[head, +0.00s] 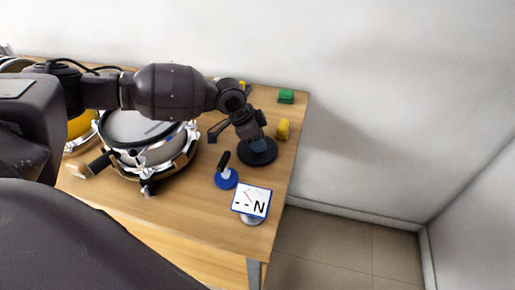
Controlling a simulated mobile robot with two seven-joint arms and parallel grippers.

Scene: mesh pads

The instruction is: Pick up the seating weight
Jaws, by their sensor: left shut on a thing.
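The seating weight (258,158) appears to be the dark round disc near the right side of the wooden table. My left gripper (257,143) points down over its middle and is shut on its upper part. The fingers hide the part they grip. The disc looks level, and I cannot tell whether it touches the table or is slightly raised. My right gripper is not in view.
A blue round base with a black handle (226,176) and a white display (251,202) stand nearer the table's front. Yellow (283,129) and green (286,96) blocks stand behind right. A round clamped frame (150,153) is at left. The table (190,212) is clear in front.

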